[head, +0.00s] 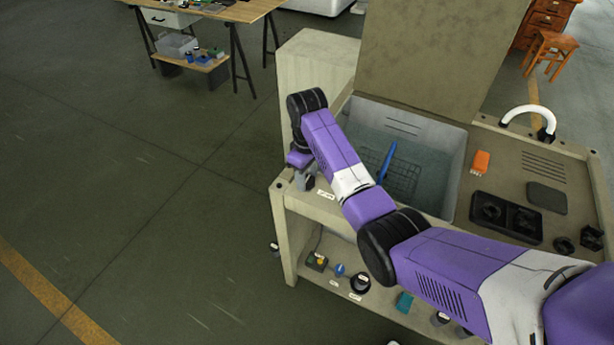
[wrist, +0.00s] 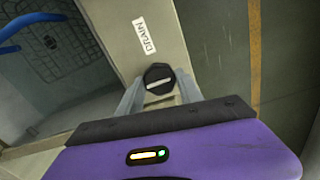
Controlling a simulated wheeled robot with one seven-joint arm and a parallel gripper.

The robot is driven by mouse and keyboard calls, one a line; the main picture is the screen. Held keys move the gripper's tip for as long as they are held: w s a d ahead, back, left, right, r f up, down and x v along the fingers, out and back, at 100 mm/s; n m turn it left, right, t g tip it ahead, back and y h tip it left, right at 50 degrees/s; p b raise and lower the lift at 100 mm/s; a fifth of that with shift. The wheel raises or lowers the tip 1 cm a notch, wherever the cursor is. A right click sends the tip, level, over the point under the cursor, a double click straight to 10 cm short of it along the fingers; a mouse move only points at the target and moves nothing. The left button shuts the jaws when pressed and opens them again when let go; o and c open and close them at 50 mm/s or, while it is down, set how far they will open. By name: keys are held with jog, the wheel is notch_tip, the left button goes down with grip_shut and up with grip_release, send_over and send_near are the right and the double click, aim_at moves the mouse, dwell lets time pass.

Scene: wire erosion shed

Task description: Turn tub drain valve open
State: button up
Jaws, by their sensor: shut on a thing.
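The drain valve is a dark round knob (wrist: 158,77) with a pale bar across its face, on the tub's beige rim, in the wrist view. A white label reading DRAIN (wrist: 144,35) is beside it. My gripper (wrist: 160,88) is shut on the knob, one grey finger on each side. The pale bar lies nearly crosswise in the wrist view, slightly tilted. In the head view my gripper (head: 304,182) is at the tub unit's left corner, and the knob cannot be made out there. The tub (head: 458,185) holds greyish water and a wire rack.
A blue rod-like thing (head: 387,161) lies in the tub. An orange block (head: 480,162), black trays (head: 506,217) and a white curved pipe (head: 528,110) are on the worktop at right. Small labelled items stand on the shelf below. The floor at left is clear.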

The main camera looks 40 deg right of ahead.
aim_at(307, 180)
dwell(0.3)
jog(key=o, duration=1.4)
jog(key=shift+r, duration=0.15)
notch_tip(307, 180, up, 8)
jog(key=shift+f+b, duration=0.2)
jog(key=shift+b, duration=0.25)
